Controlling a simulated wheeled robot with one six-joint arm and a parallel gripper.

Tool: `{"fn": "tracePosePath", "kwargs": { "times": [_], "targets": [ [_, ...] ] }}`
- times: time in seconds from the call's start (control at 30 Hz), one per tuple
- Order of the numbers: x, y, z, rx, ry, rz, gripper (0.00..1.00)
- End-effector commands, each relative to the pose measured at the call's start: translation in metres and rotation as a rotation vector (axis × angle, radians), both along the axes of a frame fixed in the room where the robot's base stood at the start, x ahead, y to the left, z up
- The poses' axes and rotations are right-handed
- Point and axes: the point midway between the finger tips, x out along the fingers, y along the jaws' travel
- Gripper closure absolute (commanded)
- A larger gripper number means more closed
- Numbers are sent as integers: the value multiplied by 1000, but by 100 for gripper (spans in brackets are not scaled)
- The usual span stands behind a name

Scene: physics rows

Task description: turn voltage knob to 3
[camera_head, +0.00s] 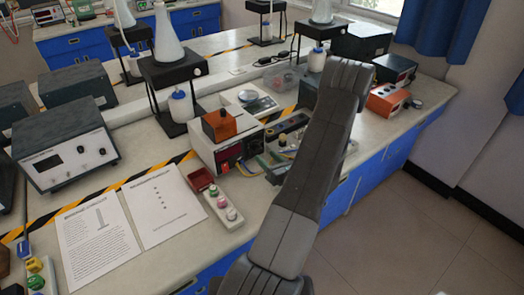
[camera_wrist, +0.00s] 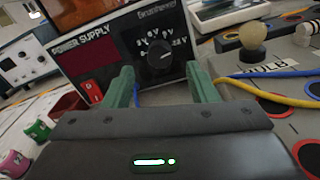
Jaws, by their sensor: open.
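The power supply (camera_wrist: 110,55) has a black front panel, a dark red display, a red switch and a round black voltage knob (camera_wrist: 160,57). Voltage marks ring the top of the knob, and its white pointer line slants to the upper right. The marks are too small to read surely. In the head view the power supply (camera_head: 222,143) stands on the bench with an orange box on top. My gripper (camera_wrist: 160,72) is open, with its green fingers spread on either side of the knob, in front of the panel. No contact with the knob shows. The head view hides my gripper behind my arm.
A board with a bulb (camera_wrist: 252,40) and blue and yellow wires lies right of the supply. A red open box (camera_head: 201,180) and a white strip with coloured terminals (camera_head: 222,207) lie in front. Paper sheets (camera_head: 163,206) lie to the left.

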Motion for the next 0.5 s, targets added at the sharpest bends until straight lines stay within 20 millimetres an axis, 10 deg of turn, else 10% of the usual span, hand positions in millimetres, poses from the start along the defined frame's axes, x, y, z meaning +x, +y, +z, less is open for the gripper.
{"fn": "tracePosePath", "kwargs": {
  "times": [0.5],
  "targets": [
    [31, 22, 0, 0, 0, 0, 48]
  ]
}}
